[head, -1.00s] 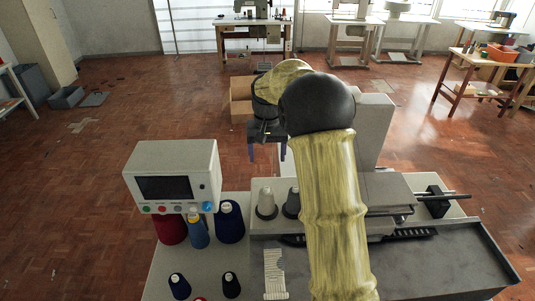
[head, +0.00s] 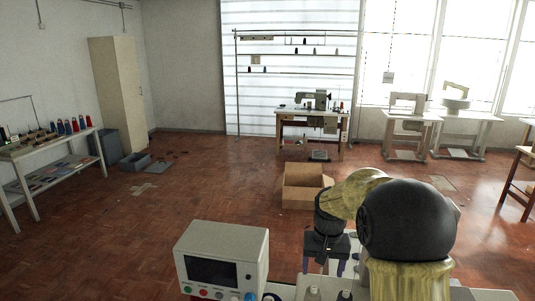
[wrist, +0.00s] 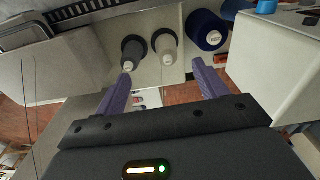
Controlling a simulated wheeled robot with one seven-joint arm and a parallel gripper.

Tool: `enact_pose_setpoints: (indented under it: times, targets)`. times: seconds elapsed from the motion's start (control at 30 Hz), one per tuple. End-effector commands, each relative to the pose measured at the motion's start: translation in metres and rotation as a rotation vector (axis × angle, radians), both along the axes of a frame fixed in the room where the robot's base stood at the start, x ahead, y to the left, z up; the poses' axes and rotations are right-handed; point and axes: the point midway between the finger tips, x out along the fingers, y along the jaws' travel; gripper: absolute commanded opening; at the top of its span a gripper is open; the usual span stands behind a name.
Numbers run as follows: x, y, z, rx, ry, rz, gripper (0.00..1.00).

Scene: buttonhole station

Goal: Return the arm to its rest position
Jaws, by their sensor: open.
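My gripper (wrist: 165,88) is open in the wrist view, its two purple fingers spread with nothing between them. Beyond the fingertips stand a dark grey thread cone (wrist: 133,50), a pale cone (wrist: 165,45) and a blue cone (wrist: 206,32). In the head view my gripper (head: 332,268) hangs at the end of the bent arm, above the station and right of the control box (head: 222,258). The arm's dark joint and yellow sleeve hide part of the station behind them.
An open cardboard box (head: 303,196) sits on the floor beyond the arm. Sewing tables, one with a machine (head: 315,100), stand along the back wall. A shelf table (head: 50,152) and a tall cabinet (head: 118,95) are at left.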

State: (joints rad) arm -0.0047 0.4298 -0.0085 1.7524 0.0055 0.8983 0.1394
Motion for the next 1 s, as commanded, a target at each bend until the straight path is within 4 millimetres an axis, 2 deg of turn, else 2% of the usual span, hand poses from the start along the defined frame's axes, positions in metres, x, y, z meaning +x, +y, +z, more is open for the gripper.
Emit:
enact_pose_setpoints:
  times: [0.03, 0.27, 0.5, 0.6, 0.73, 1.0]
  targets:
    - [-0.016, 0.0, -0.001, 0.0, -0.012, 0.01, 0.72]
    - [-0.084, 0.0, -0.011, -0.007, -0.075, 0.064, 0.72]
    - [-0.16, 0.0, -0.026, -0.016, -0.14, 0.117, 0.72]
    - [-0.184, 0.001, -0.032, -0.02, -0.16, 0.134, 0.72]
    - [-0.198, 0.001, -0.035, -0.022, -0.171, 0.144, 0.72]
    - [-0.198, 0.001, -0.036, -0.022, -0.171, 0.145, 0.72]
